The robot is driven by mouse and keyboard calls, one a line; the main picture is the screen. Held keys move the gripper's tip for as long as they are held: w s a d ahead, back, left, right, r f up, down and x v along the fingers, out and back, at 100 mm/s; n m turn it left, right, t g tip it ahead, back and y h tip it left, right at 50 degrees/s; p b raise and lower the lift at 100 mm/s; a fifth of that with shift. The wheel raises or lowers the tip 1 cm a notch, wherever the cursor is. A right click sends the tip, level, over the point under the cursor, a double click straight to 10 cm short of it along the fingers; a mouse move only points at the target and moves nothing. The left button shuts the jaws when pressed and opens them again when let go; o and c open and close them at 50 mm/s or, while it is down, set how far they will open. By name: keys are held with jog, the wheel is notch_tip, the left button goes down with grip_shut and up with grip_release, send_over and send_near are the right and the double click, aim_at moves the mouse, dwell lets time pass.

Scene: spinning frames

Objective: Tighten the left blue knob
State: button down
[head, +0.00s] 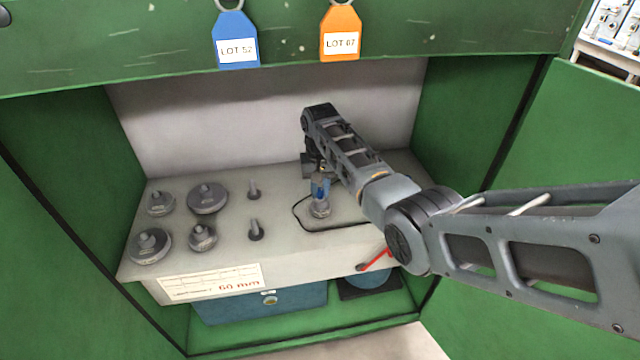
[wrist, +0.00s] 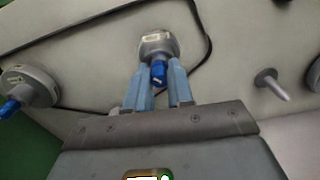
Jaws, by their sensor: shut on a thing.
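The left blue knob (wrist: 158,74) sits on a round grey metal fitting (wrist: 158,45) in the wrist view. My gripper (wrist: 160,66) is shut on this knob, one pale blue finger on each side. In the head view my gripper (head: 319,184) points down at the grey fitting (head: 320,209) on the bench top, and the knob itself is hard to tell from the fingers. A second blue knob (wrist: 9,108) on a like fitting shows at the left edge of the wrist view. In the head view my arm hides it.
Several grey weights (head: 207,198) and two bare pegs (head: 254,230) stand left of my gripper. A black cord (head: 297,213) lies beside the fitting. Green cabinet walls close in both sides. Blue (head: 237,55) and orange (head: 341,35) tags hang above. A red handle (head: 374,261) is at the front.

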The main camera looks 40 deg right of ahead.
jog(key=m+p, duration=0.1)
jog(key=m, duration=0.3)
jog(key=shift+w+m, duration=0.1)
jog(key=shift+m, duration=1.9)
jog(key=c, duration=1)
grip_release()
jog(key=shift+r, duration=0.1)
notch_tip(320, 180, up, 8)
jog(key=shift+f, duration=0.15)
